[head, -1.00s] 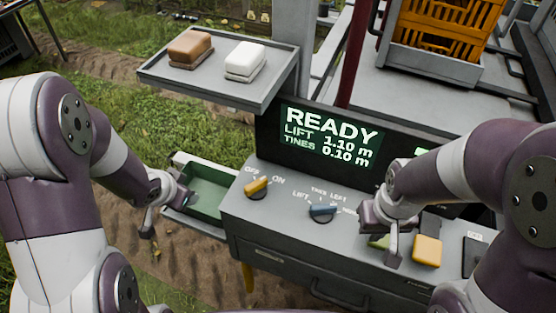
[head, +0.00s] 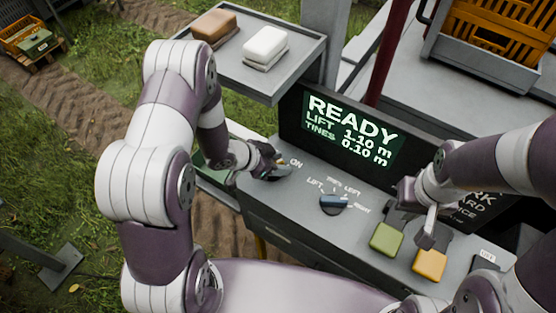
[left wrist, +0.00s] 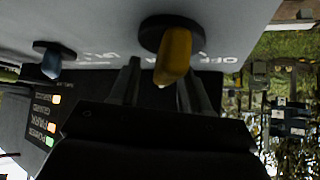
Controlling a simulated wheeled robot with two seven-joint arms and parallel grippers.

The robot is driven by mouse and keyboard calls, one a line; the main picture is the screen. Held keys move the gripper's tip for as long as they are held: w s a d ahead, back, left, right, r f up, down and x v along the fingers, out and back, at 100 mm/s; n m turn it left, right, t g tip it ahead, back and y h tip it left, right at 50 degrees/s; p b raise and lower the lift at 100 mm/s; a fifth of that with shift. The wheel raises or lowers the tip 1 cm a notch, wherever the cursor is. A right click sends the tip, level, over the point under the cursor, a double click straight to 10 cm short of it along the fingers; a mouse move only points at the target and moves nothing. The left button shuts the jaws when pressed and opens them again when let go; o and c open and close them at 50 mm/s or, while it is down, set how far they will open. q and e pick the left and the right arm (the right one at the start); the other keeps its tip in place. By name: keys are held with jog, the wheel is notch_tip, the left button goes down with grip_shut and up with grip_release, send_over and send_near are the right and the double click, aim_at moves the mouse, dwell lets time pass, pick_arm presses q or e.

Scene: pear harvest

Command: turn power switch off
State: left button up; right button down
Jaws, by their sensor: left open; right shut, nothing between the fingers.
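The power switch is a yellow knob on a dark round base, seen close in the left wrist view (left wrist: 174,57) with the letters OFF beside it. My left gripper (head: 274,166) is at the switch; it is open, and in the left wrist view its fingers (left wrist: 160,88) stand on either side of the knob. I cannot tell whether they touch it. In the head view the gripper hides most of the knob and the OFF label; ON shows. My right gripper (head: 426,240) is shut and empty, over the panel near the green and yellow buttons.
The lit display (head: 350,132) reads READY, lift 1.10 m, tines 0.10 m. A blue selector knob (head: 334,203) sits right of the switch. A green button (head: 386,239) and a yellow button (head: 429,264) are near my right gripper. A grey tray (head: 257,79) overhangs behind my left arm.

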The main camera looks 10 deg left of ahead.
pick_arm(q)
jog(key=shift+s+a, duration=0.15)
jog(key=shift+s, duration=0.1)
jog(key=shift+a, duration=0.35)
jog(key=c, duration=0.3)
jog(key=shift+w, duration=0.15)
jog(key=c, duration=0.5)
grip_shut()
pick_arm(e)
jog(key=shift+s+a, duration=0.15)
jog(key=shift+a, duration=0.3)
